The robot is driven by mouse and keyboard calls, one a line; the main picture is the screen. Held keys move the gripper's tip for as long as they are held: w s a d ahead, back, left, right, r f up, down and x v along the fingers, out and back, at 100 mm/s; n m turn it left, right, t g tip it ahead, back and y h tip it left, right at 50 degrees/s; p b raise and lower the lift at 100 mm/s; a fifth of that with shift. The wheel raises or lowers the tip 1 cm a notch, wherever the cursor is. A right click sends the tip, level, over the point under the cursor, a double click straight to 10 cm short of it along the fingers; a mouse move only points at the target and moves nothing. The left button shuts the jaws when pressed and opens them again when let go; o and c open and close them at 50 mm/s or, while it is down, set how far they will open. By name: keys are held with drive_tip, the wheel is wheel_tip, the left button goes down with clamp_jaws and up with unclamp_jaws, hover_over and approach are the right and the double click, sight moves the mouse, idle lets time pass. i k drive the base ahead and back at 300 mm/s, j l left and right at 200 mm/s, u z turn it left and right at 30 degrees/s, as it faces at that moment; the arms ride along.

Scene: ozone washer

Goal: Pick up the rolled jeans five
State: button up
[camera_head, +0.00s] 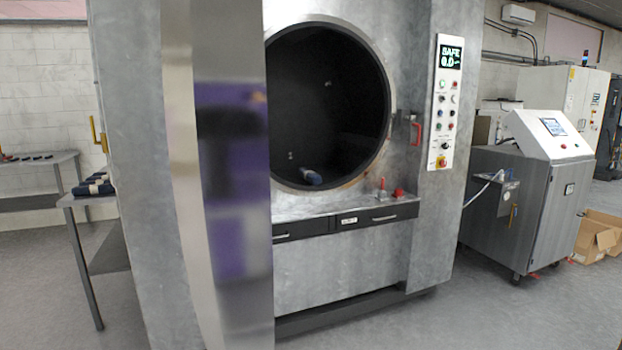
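A dark blue rolled garment (311,177) with a lighter end lies at the bottom of the washer's open round drum (328,105). More rolled dark garments with pale parts (95,186) lie on a grey metal table (72,200) at the left, partly cut off by the washer's side. I cannot tell which roll is jeans five. My gripper is not in view.
A tall metal panel (222,50), apparently the washer's open door, hides the drum's left side and reflects purple. A control panel (449,100) is right of the drum. A grey wheeled cabinet (520,205) and cardboard boxes (597,238) stand right. Floor (455,315) at front right is clear.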

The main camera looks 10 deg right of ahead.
sight(310, 176)
drive_tip(key=i+l+z, duration=0.3)
drive_tip(key=i, duration=0.35)
drive_tip(key=i+l+z, duration=0.35)
drive_tip(key=i, duration=0.35)
drive_tip(key=i+z, duration=0.3)
drive_tip(key=i, duration=0.4)
drive_tip(key=i+u, duration=0.2)
drive_tip(key=i, duration=0.2)
drive_tip(key=i+l+u, duration=0.45)
drive_tip(key=i, duration=0.3)
